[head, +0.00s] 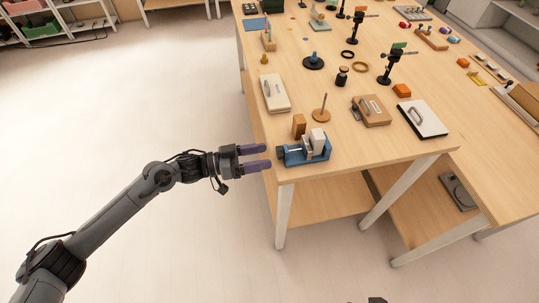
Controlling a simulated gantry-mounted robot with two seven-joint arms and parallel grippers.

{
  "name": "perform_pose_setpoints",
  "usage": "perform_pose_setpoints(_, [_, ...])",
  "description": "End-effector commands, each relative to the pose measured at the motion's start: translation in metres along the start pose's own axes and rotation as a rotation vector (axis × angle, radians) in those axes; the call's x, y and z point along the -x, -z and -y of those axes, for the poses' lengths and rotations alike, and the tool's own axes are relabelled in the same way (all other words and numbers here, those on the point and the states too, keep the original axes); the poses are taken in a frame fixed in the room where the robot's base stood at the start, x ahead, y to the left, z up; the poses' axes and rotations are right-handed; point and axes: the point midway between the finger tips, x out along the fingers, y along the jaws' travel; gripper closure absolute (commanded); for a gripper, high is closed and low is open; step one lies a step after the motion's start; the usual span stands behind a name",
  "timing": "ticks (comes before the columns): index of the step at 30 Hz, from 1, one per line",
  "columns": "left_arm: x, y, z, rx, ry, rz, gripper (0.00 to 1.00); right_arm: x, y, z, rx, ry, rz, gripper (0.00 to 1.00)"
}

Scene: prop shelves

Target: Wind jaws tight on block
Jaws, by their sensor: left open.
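A small blue vise (318,155) sits at the near left corner of the table, with a dark knob (281,153) on its left end. A pale block (318,138) stands upright at its jaws; I cannot tell whether the jaws touch it. A brown wooden block (299,125) stands just behind the vise. My left gripper (269,157) is open and empty, its two purple fingers pointing right at the table's left edge, close to the knob. Whether they touch the knob is unclear. My right gripper is not seen.
The table (375,150) holds a peg on a round base (322,108), a pale box with a handle (274,93), a wooden box (371,110) and a white board with a handle (422,119). Bare tabletop lies right of the vise. Open floor lies left.

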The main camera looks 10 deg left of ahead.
Motion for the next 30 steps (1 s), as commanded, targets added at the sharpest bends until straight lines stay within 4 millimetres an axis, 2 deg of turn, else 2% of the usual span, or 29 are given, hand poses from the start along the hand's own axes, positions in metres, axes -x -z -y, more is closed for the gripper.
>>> perform_pose_setpoints(3, [-0.016, 0.000, 0.000, 0.000, -0.001, -0.002, 0.32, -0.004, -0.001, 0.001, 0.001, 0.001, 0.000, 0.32])
perform_pose_setpoints(9, [-0.030, 0.000, 0.000, 0.000, 0.000, 0.000, 0.32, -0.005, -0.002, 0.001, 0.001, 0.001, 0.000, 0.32])
perform_pose_setpoints(20, [-0.032, 0.000, 0.000, 0.000, 0.001, 0.000, 0.33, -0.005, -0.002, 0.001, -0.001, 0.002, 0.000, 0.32])
perform_pose_setpoints(30, [-0.032, 0.000, 0.000, 0.000, 0.001, 0.000, 0.85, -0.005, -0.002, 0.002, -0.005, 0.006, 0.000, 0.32])
